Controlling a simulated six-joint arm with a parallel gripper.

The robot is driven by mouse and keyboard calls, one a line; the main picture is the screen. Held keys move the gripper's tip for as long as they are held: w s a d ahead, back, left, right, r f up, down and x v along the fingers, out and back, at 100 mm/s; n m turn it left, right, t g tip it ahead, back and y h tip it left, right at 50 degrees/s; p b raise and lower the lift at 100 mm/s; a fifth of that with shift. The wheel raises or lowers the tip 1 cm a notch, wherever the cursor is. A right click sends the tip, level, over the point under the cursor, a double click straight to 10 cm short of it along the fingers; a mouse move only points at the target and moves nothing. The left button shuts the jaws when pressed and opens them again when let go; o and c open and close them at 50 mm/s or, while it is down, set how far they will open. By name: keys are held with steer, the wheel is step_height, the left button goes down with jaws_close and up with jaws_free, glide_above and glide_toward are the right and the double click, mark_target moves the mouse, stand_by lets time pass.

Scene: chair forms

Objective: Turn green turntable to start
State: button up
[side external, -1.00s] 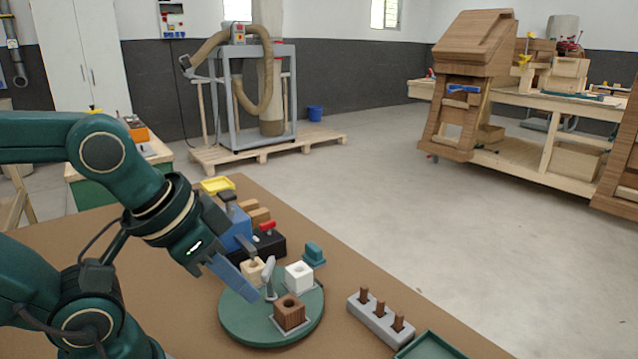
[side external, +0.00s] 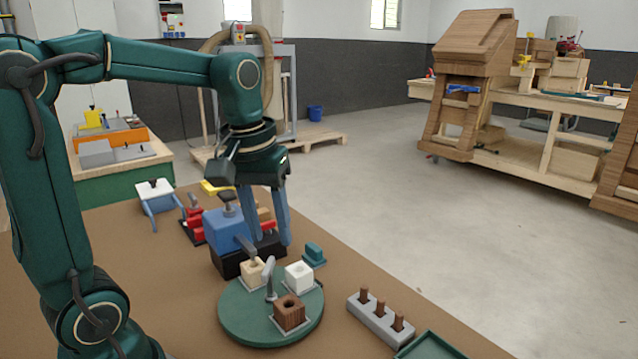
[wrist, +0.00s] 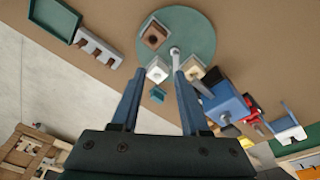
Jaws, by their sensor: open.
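The green turntable (side external: 236,318) lies on the brown table near its front. It bears a dark brown block with a hole (side external: 289,312), a white block with a hole (side external: 299,276) and a pale wood block (side external: 252,272). A grey upright handle (side external: 269,280) stands near its middle. In the wrist view the turntable (wrist: 200,30) is at the top, with the grey handle (wrist: 175,56) beyond the fingertips. My gripper (side external: 280,242) points down, open and empty, behind the turntable and apart from it. Its two blue fingers also show in the wrist view (wrist: 158,75).
A blue machine on a black base (side external: 226,230) stands behind the turntable, close to my gripper. A small teal block (side external: 314,254) is at its back right. A grey holder with brown pegs (side external: 376,320) and a green tray (side external: 430,347) lie to the right.

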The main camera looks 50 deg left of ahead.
mark_target(267, 265)
steer(key=shift+n+g, duration=0.8)
steer(key=shift+n, duration=0.1)
steer(key=a+f, duration=0.1)
steer(key=w+a+f, duration=0.1)
steer(key=a+f, duration=0.1)
steer(key=a, duration=0.1)
steer(key=shift+w, duration=0.35)
steer(key=shift+a+f, duration=0.15)
steer(key=shift+f, duration=0.2)
steer(key=shift+s+f, duration=0.1)
steer(key=shift+f, duration=2.5)
jaws_close()
steer(key=shift+a, duration=0.1)
